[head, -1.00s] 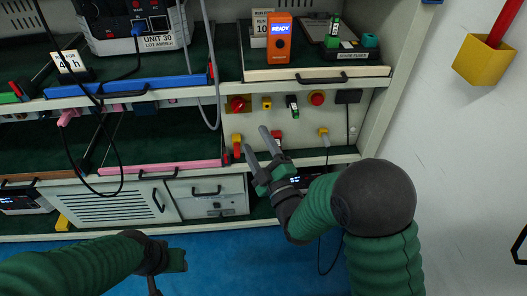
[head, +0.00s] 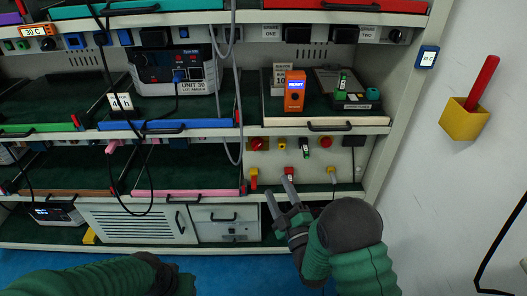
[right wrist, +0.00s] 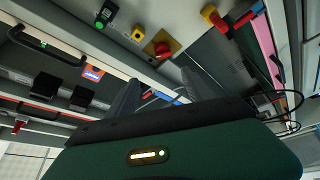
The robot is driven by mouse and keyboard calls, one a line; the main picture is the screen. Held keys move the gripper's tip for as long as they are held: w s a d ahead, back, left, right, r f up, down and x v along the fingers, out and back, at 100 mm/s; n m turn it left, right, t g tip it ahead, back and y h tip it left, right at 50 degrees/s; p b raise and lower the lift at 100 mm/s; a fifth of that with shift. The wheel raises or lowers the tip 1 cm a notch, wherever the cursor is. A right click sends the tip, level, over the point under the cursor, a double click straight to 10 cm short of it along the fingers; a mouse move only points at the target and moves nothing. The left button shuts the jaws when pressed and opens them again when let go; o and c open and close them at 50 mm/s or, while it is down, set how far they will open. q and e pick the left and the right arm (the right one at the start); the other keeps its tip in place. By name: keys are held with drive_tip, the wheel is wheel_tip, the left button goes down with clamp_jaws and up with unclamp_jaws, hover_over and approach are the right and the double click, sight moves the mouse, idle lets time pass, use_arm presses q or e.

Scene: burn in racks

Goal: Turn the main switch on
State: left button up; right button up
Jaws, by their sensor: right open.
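The switch panel (head: 345,160) is under the right worktop. At its left a red rotary knob on a yellow plate (head: 258,144) looks like the main switch; no label on it is readable. It also shows in the right wrist view (right wrist: 158,48), beyond the fingers. My right gripper (head: 279,188) is open and empty, below and in front of the panel, its fingertips apart from the knob. Its two fingers (right wrist: 163,98) also show spread in the right wrist view. My left gripper (head: 175,280) is low at the bottom edge, partly cut off, its jaws unclear.
Beside the knob are a small yellow control (head: 282,144), a black-and-green switch (head: 305,147) and a red button (head: 326,142). Red-and-yellow parts (head: 254,178) sit lower. An orange READY device (head: 294,92) stands on the worktop above. A grey cable (head: 236,110) hangs left of the panel.

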approach(258, 147)
drive_tip(key=b+x, duration=0.1)
drive_tip(key=x, duration=0.2)
drive_tip(key=b+x, duration=0.1)
drive_tip(key=x, duration=0.2)
drive_tip(key=f+b+x, duration=0.1)
drive_tip(key=x, duration=0.2)
drive_tip(key=shift+w+d+b, duration=0.15)
drive_tip(key=shift+w+b, duration=0.15)
drive_tip(key=shift+w, duration=0.05)
use_arm(q)
drive_tip(key=x, duration=0.4)
drive_tip(key=shift+f, duration=0.3)
use_arm(e)
drive_tip(key=shift+c, duration=0.4)
clamp_jaws()
